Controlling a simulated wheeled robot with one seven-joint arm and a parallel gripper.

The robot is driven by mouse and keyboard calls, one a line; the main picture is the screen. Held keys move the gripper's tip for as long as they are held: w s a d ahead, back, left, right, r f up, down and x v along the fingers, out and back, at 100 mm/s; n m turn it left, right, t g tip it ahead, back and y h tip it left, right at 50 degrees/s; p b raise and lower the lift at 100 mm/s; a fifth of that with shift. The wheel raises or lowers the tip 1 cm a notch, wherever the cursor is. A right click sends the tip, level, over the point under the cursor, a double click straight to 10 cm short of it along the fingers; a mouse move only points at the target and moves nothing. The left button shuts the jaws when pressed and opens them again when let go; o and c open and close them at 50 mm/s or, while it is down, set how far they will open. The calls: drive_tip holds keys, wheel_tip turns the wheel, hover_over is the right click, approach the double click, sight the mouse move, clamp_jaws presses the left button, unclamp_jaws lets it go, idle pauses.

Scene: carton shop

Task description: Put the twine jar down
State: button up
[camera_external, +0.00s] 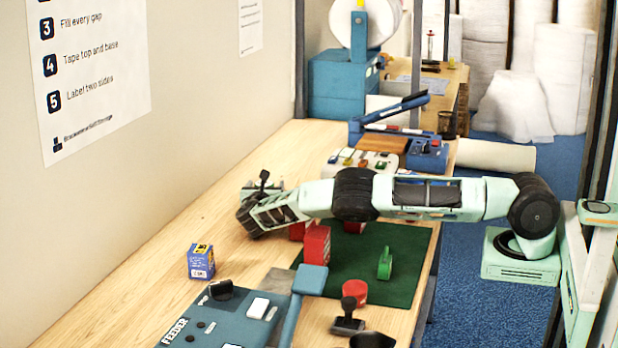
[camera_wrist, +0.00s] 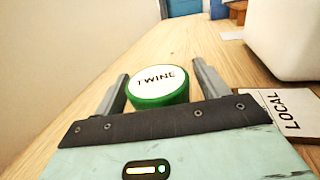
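The twine jar shows in the wrist view as a round green lid (camera_wrist: 158,88) with a white top reading TWINE. It sits between the two grey fingers of my gripper (camera_wrist: 162,84), close to both near their tips, and the gripper looks shut on it. The jar's body is hidden below the lid and behind the gripper's edge, so I cannot tell whether its base touches the wooden table. In the external view my gripper (camera_external: 262,207) is low over the table's far part, beside the wall; the jar cannot be made out clearly there.
A card reading LOCAL (camera_wrist: 284,112) and a large white object (camera_wrist: 285,38) are right of my gripper. In the external view a blue box (camera_external: 201,262), a red box (camera_external: 317,244) and a green mat (camera_external: 395,282) are nearer. Bare table (camera_external: 225,220) lies left of my gripper.

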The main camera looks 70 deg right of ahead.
drive_tip(key=shift+r+p, duration=0.25)
drive_tip(key=shift+p, duration=0.05)
drive_tip(key=b+v, duration=0.2)
drive_tip(key=v, duration=1)
drive_tip(key=shift+s, duration=0.1)
